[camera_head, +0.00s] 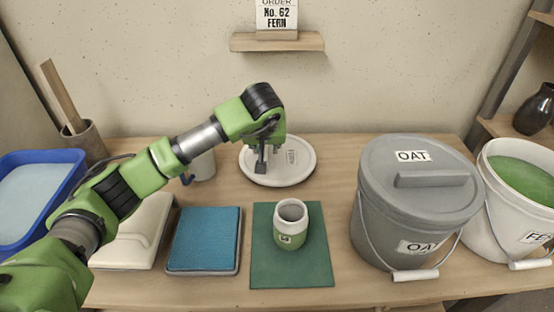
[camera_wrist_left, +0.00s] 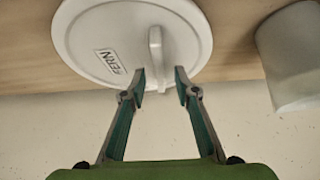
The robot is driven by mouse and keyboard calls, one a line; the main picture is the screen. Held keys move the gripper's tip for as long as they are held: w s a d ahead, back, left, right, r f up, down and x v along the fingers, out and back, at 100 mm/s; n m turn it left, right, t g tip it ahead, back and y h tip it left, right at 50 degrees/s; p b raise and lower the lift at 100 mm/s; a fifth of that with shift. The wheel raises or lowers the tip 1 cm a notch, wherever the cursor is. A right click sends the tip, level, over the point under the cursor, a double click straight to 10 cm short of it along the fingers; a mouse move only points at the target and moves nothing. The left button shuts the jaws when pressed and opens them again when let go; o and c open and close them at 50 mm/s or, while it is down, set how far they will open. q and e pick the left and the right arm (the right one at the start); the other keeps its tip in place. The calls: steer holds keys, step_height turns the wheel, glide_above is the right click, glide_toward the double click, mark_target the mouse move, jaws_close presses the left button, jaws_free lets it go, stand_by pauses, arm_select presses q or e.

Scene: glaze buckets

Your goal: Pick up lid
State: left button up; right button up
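A round white lid (camera_head: 301,169) lies flat on the table near the back wall. The left wrist view shows it (camera_wrist_left: 95,35) with a FERN label and a raised bar handle (camera_wrist_left: 155,50). My left gripper (camera_head: 261,166) points down over the lid. In the left wrist view the gripper (camera_wrist_left: 162,80) is open, with one fingertip on each side of the handle's near end and nothing held. I cannot tell its exact height above the lid. The arm hides part of the lid in the head view. My right gripper is not in view.
A grey OAT bucket with its lid (camera_head: 378,200) and an open white bucket of green glaze (camera_head: 486,228) stand right. A small green-and-white jar (camera_head: 291,226) stands on a green mat (camera_head: 270,270). A white mug (camera_head: 203,167) is left of the lid. A blue pad (camera_head: 205,238) lies front left.

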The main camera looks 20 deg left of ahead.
arm_select(q)
steer(key=shift+x, duration=1)
steer(key=shift+c, duration=0.3)
steer(key=shift+r, duration=0.1)
jaws_close()
